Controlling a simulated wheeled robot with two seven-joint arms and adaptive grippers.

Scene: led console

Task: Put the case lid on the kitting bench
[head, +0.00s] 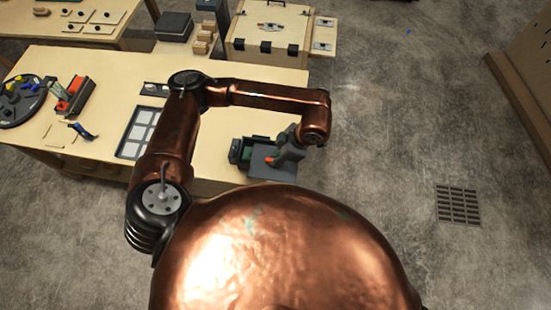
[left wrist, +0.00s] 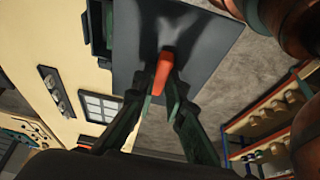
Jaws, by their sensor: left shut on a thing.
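The case lid is a flat dark grey plate (head: 274,171) with an orange-red grip. In the head view it is at the near right corner of the kitting bench (head: 225,170). In the left wrist view the lid (left wrist: 205,60) fills the upper middle. My left gripper (head: 277,157) is above the lid, its fingers closed on the orange grip; these fingers (left wrist: 164,84) also show in the left wrist view. A dark green open case (head: 241,148) stands beside the lid, partly hidden by it. I cannot tell whether the lid touches the bench. My right gripper is out of view.
A grey-framed tray with pale squares (head: 143,133) lies left of the case. A wooden box (head: 270,30) stands behind the bench. The floor to the right is clear around a drain grate (head: 458,205).

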